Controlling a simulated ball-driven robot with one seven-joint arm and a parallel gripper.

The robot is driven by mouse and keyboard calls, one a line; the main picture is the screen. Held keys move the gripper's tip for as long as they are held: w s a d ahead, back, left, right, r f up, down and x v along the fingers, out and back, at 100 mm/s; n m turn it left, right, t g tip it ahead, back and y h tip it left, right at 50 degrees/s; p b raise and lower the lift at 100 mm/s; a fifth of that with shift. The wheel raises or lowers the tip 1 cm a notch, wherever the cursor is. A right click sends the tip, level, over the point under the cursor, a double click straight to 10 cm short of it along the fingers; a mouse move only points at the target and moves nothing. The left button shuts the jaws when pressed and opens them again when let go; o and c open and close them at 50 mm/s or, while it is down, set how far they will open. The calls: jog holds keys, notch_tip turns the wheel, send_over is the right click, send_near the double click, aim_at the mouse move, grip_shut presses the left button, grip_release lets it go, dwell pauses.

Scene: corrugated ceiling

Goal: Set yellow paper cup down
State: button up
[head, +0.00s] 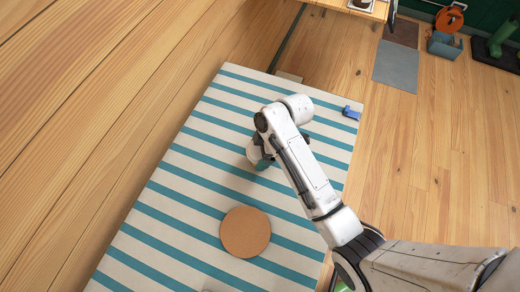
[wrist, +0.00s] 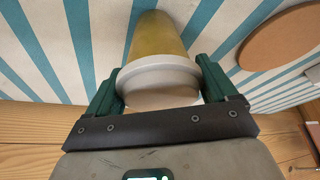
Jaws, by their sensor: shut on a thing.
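The yellow paper cup (wrist: 156,38) has a white lid or rim (wrist: 160,78) facing the wrist camera. My gripper (wrist: 160,90) is shut on it, with a dark green finger on each side of the white part. The cup's far end points toward the striped cloth; I cannot tell whether it touches. In the head view my gripper (head: 262,162) is low over the blue-and-white striped table (head: 190,205), and the yellow of the cup is hidden there.
A round cork mat (head: 245,231) lies on the table below my gripper in the head view; it also shows at right in the wrist view (wrist: 284,38). A small blue object (head: 350,113) sits at the table's right edge. The cloth left of my gripper is clear.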

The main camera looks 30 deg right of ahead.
jog(key=shift+f, duration=0.1)
jog(key=o, duration=0.8)
jog(key=v, duration=1.2)
jog(key=s+d+f+m+h, duration=0.1)
jog(key=s+f+m+h, duration=0.1)
jog(key=s+m, duration=0.5)
jog(key=s+d+f+m+h, duration=0.2)
jog(key=s+m, duration=0.4)
jog(key=s, duration=0.8)
jog(key=shift+d+f+m+g, duration=0.2)
jog(key=shift+f+m+g, duration=0.2)
jog(key=shift+f, duration=0.4)
